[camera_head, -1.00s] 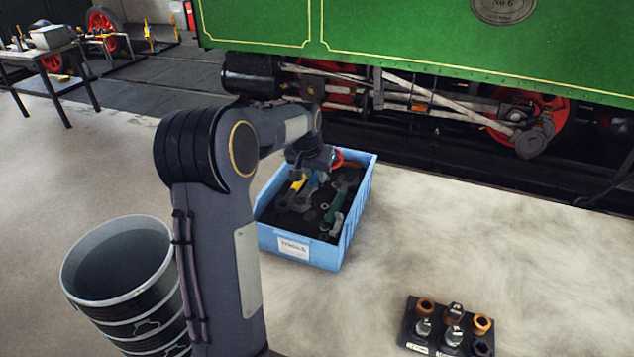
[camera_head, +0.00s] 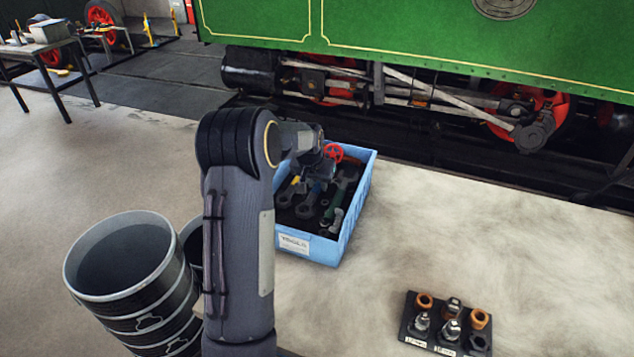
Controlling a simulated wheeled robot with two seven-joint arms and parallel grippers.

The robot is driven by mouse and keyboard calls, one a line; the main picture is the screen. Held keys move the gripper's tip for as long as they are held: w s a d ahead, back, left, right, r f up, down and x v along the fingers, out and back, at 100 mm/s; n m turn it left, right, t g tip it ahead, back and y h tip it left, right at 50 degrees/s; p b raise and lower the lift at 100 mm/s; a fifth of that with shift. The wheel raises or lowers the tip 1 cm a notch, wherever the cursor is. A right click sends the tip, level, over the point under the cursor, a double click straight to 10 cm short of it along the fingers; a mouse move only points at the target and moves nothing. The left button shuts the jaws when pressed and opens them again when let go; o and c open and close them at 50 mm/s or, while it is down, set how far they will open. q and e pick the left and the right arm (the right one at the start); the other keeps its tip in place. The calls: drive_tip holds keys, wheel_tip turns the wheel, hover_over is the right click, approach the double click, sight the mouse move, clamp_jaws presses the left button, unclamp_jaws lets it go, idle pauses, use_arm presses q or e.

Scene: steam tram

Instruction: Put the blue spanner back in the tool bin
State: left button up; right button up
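The tool bin (camera_head: 322,251) is a light blue open box with a "TOOLS" label, standing on the floor near the middle of the head view. My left gripper (camera_head: 321,174) reaches over the bin from the left, low above its contents. A blue spanner (camera_head: 315,190) shows inside the bin's outline, just below the gripper, with a grey end toward the front. The fingertips are too small and dark to tell whether they are open or touch the spanner. My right gripper is out of view.
The bin also holds a green-handled tool (camera_head: 337,201), a yellow-handled tool and a red handwheel (camera_head: 333,152). A dark socket tray (camera_head: 446,325) lies at the lower right. Black buckets (camera_head: 125,262) stand at the left. The green tram (camera_head: 430,40) stands behind the bin.

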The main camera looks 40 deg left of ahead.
sight(312, 196)
use_arm(q)
drive_tip(key=o, duration=0.4)
drive_tip(key=shift+r, duration=0.1)
drive_tip(key=b+v, duration=0.1)
drive_tip(key=v, duration=1)
drive_tip(key=s+d+r+t+h, duration=0.15)
drive_tip(key=s+d+r, duration=0.25)
drive_tip(key=s+d, duration=0.4)
drive_tip(key=s+d+f+h, duration=0.1)
drive_tip(key=s+d, duration=0.4)
drive_tip(key=s, duration=0.2)
drive_tip(key=s+d+f+m+h, duration=0.1)
drive_tip(key=s+d+f, duration=0.1)
drive_tip(key=s+d, duration=0.4)
drive_tip(key=s+d+f+m+h, duration=0.1)
drive_tip(key=s+d+f, duration=0.1)
drive_tip(key=s+d, duration=0.4)
drive_tip(key=shift+s+f+h, duration=0.25)
drive_tip(key=shift+s+h, duration=0.1)
drive_tip(key=shift+s, duration=0.45)
